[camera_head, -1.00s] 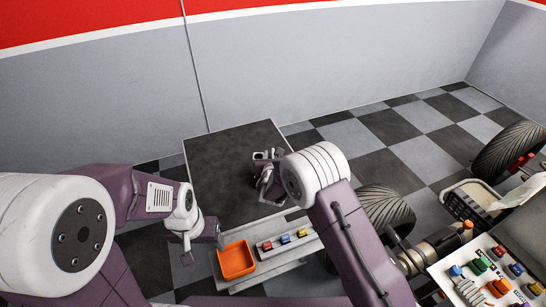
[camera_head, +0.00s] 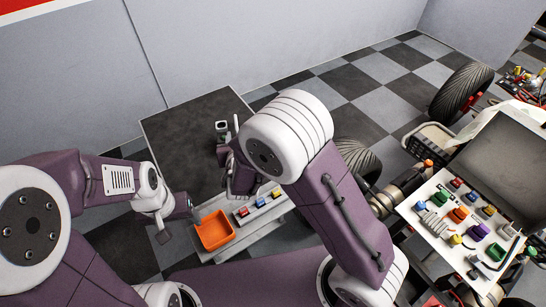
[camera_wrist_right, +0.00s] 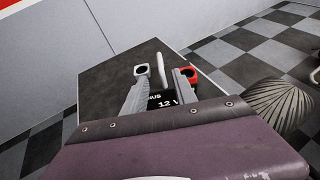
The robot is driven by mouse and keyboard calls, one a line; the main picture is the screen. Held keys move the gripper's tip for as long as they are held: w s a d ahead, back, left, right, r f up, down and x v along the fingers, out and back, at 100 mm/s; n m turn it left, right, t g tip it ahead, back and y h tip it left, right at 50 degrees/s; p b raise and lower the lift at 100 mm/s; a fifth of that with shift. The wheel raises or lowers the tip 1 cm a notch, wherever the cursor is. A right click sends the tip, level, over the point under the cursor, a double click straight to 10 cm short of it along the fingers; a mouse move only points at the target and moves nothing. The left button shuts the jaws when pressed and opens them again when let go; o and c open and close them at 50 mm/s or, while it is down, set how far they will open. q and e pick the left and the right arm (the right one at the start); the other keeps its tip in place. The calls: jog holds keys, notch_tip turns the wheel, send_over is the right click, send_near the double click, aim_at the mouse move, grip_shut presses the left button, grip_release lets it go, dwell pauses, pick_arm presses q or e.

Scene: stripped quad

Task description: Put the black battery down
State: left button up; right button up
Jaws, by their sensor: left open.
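The black battery (camera_wrist_right: 163,98) shows between my right gripper's fingers in the right wrist view, with "12 V" in white on it. A grey ring (camera_wrist_right: 142,70), a white rod (camera_wrist_right: 162,62) and a red ring (camera_wrist_right: 190,73) stand up near it. My right gripper (camera_wrist_right: 160,80) has a finger at each side of the label; whether they press on the battery is unclear. In the head view my right gripper (camera_head: 232,160) is over the dark tabletop, partly hidden by its arm. My left gripper (camera_head: 178,218) is open and empty, left of the orange tray.
The dark table (camera_head: 180,125) has bare room on its left and far parts. An orange tray (camera_head: 215,232) and small coloured blocks (camera_head: 260,202) lie along its front shelf. A wheel (camera_head: 357,160) and a panel with coloured parts (camera_head: 460,225) stand to the right.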

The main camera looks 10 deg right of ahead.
jog(key=s+d+f+m+g+h, duration=0.1)
jog(key=s+d+m+g+h, duration=0.25)
jog(key=d+m, duration=0.5)
jog(key=s+d+f+m+g+h, duration=0.2)
jog(key=s+d+m+g+h, duration=0.25)
jog(key=d, duration=0.75)
jog(key=s+a+m+g+y, duration=0.1)
jog(key=s+m+g+y, duration=0.1)
jog(key=s+m+y, duration=0.2)
jog(key=s+a+m+g+y+p, duration=0.1)
jog(key=s+m+y, duration=0.3)
jog(key=s+m, duration=0.6)
jog(key=m+g, duration=0.1)
jog(key=m, duration=0.8)
jog(key=shift+a+f, duration=0.25)
jog(key=shift+s, duration=0.1)
